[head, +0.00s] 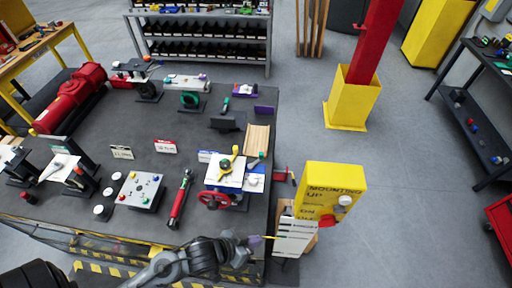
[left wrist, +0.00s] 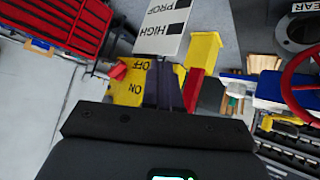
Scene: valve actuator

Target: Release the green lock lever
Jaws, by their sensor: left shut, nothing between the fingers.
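The valve actuator stands at the table's right front edge in the head view, with a red handwheel (head: 213,200) and a white top plate (head: 226,176). A yellow handle (head: 235,152) with a green hub (head: 224,163) sits on the plate. A small lever with a green tip (head: 262,155) stands to its right; I cannot tell which green part is the lock lever. My left gripper (head: 256,240) is shut and empty, in front and to the right of the handwheel, apart from it. In the left wrist view its dark fingers (left wrist: 165,88) point toward a yellow ON/OFF box (left wrist: 135,80). My right gripper is out of view.
A yellow box labelled MOUNTING (head: 335,185) and a white label panel (head: 296,236) stand close right of the left gripper. The handwheel (left wrist: 300,80) is at right in the wrist view. A red-handled tool (head: 180,200) and a button panel (head: 140,190) lie left of the valve.

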